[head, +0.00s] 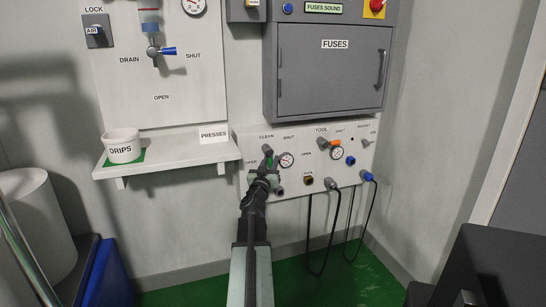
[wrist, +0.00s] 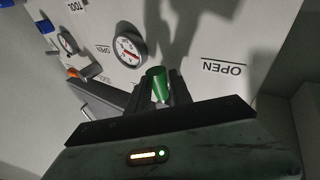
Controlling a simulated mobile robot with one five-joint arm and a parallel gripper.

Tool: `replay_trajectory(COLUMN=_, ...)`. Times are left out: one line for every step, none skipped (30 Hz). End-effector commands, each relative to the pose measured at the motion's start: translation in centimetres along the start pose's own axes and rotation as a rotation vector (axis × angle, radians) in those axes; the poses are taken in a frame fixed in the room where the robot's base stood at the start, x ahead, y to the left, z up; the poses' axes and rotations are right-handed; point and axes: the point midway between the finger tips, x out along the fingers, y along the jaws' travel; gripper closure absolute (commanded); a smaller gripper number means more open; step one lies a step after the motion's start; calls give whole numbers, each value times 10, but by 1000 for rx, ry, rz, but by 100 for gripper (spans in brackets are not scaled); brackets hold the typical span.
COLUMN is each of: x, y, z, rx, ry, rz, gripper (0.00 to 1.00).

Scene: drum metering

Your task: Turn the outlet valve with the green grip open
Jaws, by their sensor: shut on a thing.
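The outlet valve's green grip (wrist: 157,84) shows between my fingers in the wrist view. In the head view a bit of it (head: 268,160) shows on the white wall panel, under the CLEAN label, with SHUT to its right and OPEN to its lower left. My gripper (head: 265,171) reaches up to it from below and is shut on the grip; the fingers (wrist: 167,92) stand on both sides of it in the wrist view. My gripper and arm hide part of the valve, so its exact angle is hard to tell.
A round gauge (head: 286,160) is just right of the valve. An orange-gripped valve (head: 326,143) marked TOOL is further right. A shelf (head: 172,158) with a DRIPS tub (head: 122,146) is left. The grey FUSES cabinet (head: 330,85) is above. Cables (head: 309,235) hang below right.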

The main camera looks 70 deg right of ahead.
Motion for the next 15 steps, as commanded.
replay_trajectory(x=0, y=-1, z=-6, rx=28, ry=-18, rz=4, gripper=100)
replay_trajectory(x=-1, y=-2, z=-6, rx=45, ry=-29, rz=6, gripper=100)
replay_trajectory(x=-1, y=-3, z=-5, rx=64, ry=-42, rz=9, gripper=100)
replay_trajectory(x=-1, y=-3, z=-5, rx=75, ry=-50, rz=11, gripper=100)
replay_trajectory(x=-2, y=-3, z=-4, rx=84, ry=-57, rz=13, gripper=100)
replay_trajectory(x=-2, y=-4, z=-3, rx=95, ry=-64, rz=15, gripper=100)
replay_trajectory(x=-2, y=-4, z=-3, rx=101, ry=-67, rz=16, gripper=100)
replay_trajectory(x=-2, y=-4, z=-2, rx=105, ry=-70, rz=16, gripper=100)
replay_trajectory(x=-2, y=-4, z=-1, rx=107, ry=-73, rz=17, gripper=100)
replay_trajectory(x=-3, y=-4, z=-1, rx=108, ry=-73, rz=17, gripper=100)
replay_trajectory(x=-3, y=-4, z=-1, rx=109, ry=-74, rz=17, gripper=100)
replay_trajectory(x=-3, y=-4, z=0, rx=109, ry=-73, rz=17, gripper=100)
replay_trajectory(x=-3, y=-4, z=0, rx=109, ry=-73, rz=17, gripper=100)
replay_trajectory(x=-3, y=-4, z=0, rx=109, ry=-73, rz=17, gripper=100)
replay_trajectory(x=-3, y=-4, z=0, rx=109, ry=-73, rz=17, gripper=100)
